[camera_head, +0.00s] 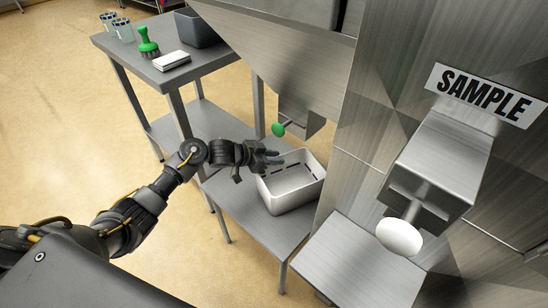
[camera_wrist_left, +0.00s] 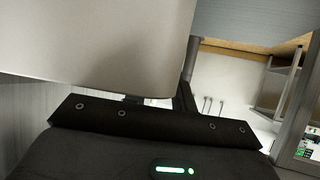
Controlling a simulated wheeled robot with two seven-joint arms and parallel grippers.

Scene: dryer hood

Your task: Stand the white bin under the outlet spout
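The white bin (camera_head: 296,201) stands upright on a low grey metal stand, open side up and with dark marks inside. The outlet spout (camera_head: 302,122), a short metal chute with a green knob (camera_head: 278,130), hangs from the hood behind and above the bin. I cannot tell whether the bin is directly below it. My left gripper (camera_head: 273,157) is at the bin's far left rim, with its fingers overlapping the rim. Whether they are closed on it is unclear. In the left wrist view a pale surface, apparently the bin's wall (camera_wrist_left: 100,45), fills the upper left. My right gripper is not in view.
A sampling port (camera_head: 435,165) with a white knob (camera_head: 399,238) projects at right under a SAMPLE sign, above another metal surface (camera_head: 362,262). A side table (camera_head: 150,62) holds a green brush (camera_head: 148,42), a white block (camera_head: 172,61), jars and a grey tub (camera_head: 197,28).

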